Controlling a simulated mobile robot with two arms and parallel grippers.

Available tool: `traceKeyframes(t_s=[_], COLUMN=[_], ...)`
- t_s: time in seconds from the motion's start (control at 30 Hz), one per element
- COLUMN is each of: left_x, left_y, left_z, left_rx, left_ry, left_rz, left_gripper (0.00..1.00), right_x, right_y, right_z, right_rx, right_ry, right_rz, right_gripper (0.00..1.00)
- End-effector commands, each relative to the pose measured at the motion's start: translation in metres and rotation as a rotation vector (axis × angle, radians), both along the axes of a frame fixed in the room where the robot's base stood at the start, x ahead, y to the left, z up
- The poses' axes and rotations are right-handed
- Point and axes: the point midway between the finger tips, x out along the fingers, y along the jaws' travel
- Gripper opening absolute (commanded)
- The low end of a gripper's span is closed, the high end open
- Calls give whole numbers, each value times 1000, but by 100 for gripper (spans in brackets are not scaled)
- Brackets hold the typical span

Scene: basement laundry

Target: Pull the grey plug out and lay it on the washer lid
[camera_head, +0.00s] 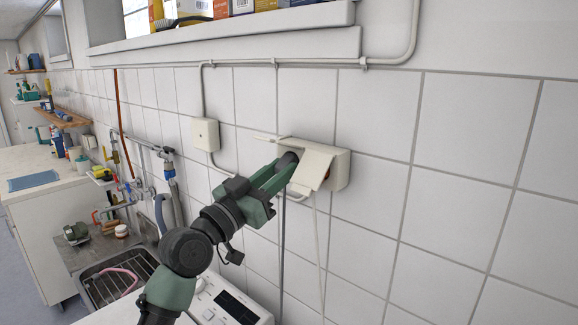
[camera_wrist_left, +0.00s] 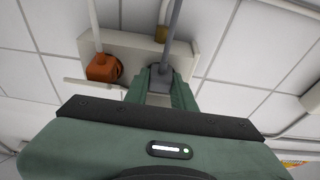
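The grey plug (camera_head: 288,158) is at the left end of the cream wall socket box (camera_head: 338,172), its grey cable hanging down. My left gripper (camera_head: 279,172) reaches up to it from below. In the left wrist view the grey plug (camera_wrist_left: 160,77) sits between the two green fingertips (camera_wrist_left: 161,88), which appear closed on it. The fingers hide part of it, and I cannot tell whether it is fully seated. The washer's control panel (camera_head: 237,307) shows at the bottom; only a strip of the white top (camera_head: 118,314) is visible. My right gripper is out of view.
An orange plug (camera_wrist_left: 103,68) with a white cable is in the same socket box, beside the grey one. A cream flap (camera_head: 314,164) hangs over the box's front. A sink (camera_head: 112,279), pipes and a counter (camera_head: 32,163) stand left. The tiled wall right is bare.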

Motion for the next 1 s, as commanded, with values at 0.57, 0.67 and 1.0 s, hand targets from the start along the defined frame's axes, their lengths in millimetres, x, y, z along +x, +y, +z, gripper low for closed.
traceKeyframes(t_s=[0.57,0.67,1.0], left_x=[-3,-6,-13], left_y=[4,6,14], left_z=[1,1,0], left_rx=[-1,-1,0], left_ry=[-1,-1,-1], left_rz=[0,0,1], left_gripper=[0,0,0], right_x=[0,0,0], right_y=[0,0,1], right_z=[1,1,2], right_rx=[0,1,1], right_ry=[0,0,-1], right_rz=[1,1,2], right_gripper=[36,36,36])
